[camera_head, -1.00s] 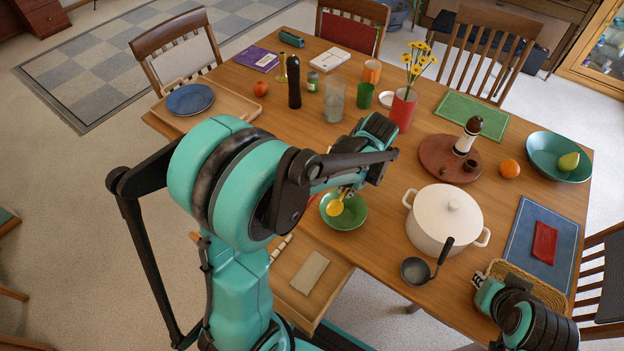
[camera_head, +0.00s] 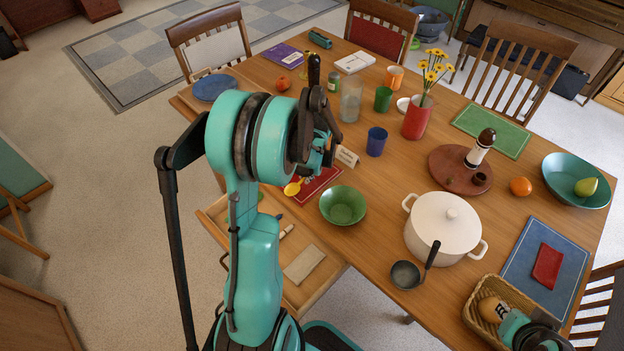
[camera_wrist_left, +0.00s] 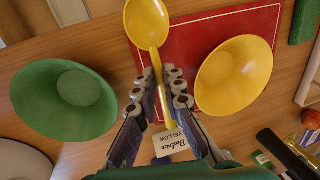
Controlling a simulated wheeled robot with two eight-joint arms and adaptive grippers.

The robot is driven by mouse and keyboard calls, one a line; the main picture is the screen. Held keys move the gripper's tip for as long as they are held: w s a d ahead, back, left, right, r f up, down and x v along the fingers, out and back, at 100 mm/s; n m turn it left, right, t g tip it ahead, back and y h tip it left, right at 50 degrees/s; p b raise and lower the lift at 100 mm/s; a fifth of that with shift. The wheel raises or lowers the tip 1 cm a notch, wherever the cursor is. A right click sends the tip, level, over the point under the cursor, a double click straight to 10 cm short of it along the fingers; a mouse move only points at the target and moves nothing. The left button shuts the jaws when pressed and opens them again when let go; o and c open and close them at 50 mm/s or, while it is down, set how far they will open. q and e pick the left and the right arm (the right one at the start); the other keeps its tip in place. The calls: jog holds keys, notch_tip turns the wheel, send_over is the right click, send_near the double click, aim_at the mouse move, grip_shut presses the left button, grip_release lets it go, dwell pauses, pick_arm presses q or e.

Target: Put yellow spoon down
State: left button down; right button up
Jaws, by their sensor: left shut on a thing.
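The yellow spoon (camera_wrist_left: 146,25) is held by its handle between the fingers of my left gripper (camera_wrist_left: 158,82), its bowl pointing away from me in the left wrist view. In the head view the spoon (camera_head: 292,188) shows at the left edge of the red placemat (camera_head: 322,182), below my left gripper, whose fingertips are hidden by my arm. I cannot tell whether the spoon touches the mat.
A green bowl (camera_head: 343,205) stands right of the placemat. A blue cup (camera_head: 376,142) and a clear glass (camera_head: 350,100) stand behind. An open drawer (camera_head: 322,276) juts from the table's front. A white pot (camera_head: 445,225), ladle (camera_head: 406,275) and wicker basket (camera_head: 479,316) are at right.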

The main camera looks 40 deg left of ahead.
pick_arm(q)
jog(key=b, duration=0.1)
send_over(313, 184)
jog(key=f, duration=0.3)
jog(key=shift+w+d, duration=0.1)
jog(key=shift+d, duration=0.25)
jog(key=shift+f+b, duration=1)
jog(key=shift+f, duration=0.95)
jog(key=shift+f, duration=0.1)
jog(key=c, duration=1.6)
grip_release()
